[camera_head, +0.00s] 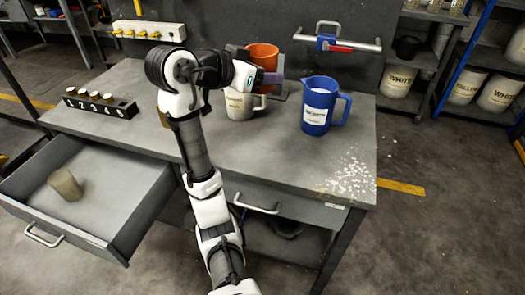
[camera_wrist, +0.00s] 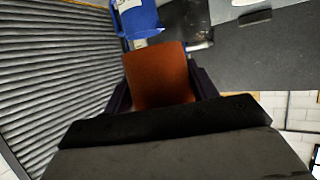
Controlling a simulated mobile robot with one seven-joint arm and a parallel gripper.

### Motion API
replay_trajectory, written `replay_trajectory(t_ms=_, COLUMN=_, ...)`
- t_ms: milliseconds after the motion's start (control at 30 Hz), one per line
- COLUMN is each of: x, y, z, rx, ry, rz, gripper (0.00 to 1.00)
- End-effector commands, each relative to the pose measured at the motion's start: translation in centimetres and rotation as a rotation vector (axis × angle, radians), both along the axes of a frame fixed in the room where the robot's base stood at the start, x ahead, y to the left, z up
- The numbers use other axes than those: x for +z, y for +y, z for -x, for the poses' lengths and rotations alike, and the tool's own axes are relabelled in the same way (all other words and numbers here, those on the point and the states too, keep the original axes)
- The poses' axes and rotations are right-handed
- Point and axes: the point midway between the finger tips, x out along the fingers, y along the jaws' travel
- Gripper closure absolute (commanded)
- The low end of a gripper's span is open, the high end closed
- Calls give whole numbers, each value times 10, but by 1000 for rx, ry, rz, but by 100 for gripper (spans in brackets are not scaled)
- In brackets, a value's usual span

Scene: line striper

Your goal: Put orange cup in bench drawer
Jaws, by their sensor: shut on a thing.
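The orange cup (camera_head: 263,56) is at the back of the bench, partly behind my gripper and a white pitcher. In the wrist view the orange cup (camera_wrist: 158,72) sits between my two fingers. My gripper (camera_head: 272,78) is shut on it; the fingertips show on both sides of the cup in the wrist view (camera_wrist: 160,88). Whether the cup touches the bench top is hidden. The bench drawer (camera_head: 115,205) at the left is pulled open, with a greyish cup (camera_head: 65,184) lying in it. A second drawer (camera_head: 270,200) to the right is closed.
A white pitcher (camera_head: 240,104) stands just in front of the orange cup. A blue pitcher (camera_head: 317,106) stands to the right. A numbered holder (camera_head: 100,104) is on the bench's left, with a power strip (camera_head: 148,30) behind. Much of the open drawer's floor is bare.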

Motion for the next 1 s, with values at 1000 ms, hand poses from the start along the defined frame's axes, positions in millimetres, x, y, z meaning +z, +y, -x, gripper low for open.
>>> replay_trajectory(t_ms=1000, x=-159, y=0, z=0, rx=0, ry=3, rz=2, gripper=73)
